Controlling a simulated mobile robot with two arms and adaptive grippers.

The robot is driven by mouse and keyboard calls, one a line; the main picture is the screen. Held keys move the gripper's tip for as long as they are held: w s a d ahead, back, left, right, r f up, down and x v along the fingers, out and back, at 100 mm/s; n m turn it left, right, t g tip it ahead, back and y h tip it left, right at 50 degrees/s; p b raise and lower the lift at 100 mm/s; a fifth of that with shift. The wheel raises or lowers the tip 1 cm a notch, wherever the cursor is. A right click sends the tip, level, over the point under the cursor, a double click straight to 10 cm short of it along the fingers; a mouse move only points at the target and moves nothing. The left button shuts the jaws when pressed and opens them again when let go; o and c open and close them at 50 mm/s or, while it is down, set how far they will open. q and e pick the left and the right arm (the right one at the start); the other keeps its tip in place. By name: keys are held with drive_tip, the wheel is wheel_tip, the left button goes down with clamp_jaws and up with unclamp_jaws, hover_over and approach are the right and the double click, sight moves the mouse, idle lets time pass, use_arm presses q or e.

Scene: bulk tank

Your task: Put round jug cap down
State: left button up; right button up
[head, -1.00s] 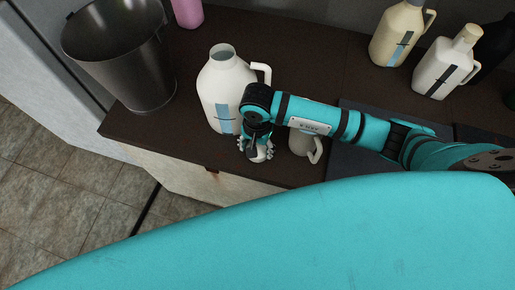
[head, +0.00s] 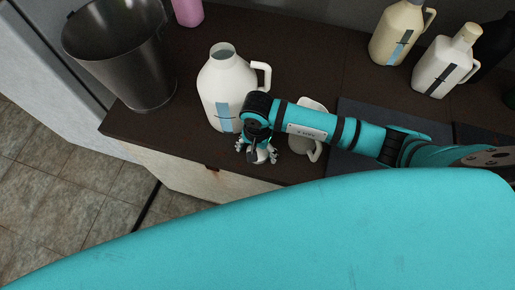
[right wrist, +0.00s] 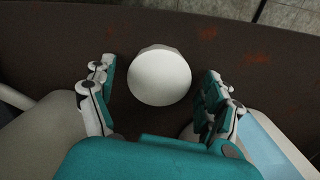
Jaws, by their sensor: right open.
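The round jug cap (right wrist: 160,76) is a white disc on the dark counter, seen in the right wrist view. It lies between the spread fingers of my right gripper (right wrist: 155,92), with a gap on both sides. The gripper is open. A white jug (head: 228,92) with an open, capless mouth stands upright just behind it. My left gripper is not in view.
A mug-like pitcher (head: 301,144) stands right of my right gripper, partly behind my arm. A metal bucket (head: 120,55) stands at the left. Capped jugs (head: 398,32) (head: 441,68) and a pink container (head: 187,12) stand at the back. Dark counter (head: 290,70) is bare between them.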

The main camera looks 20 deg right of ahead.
drive_tip(key=shift+r, duration=0.2)
wheel_tip(320, 180, up, 12)
drive_tip(key=b, duration=0.2)
drive_tip(key=shift+s+f, duration=0.1)
drive_tip(key=shift+f, duration=0.05)
idle(0.4)
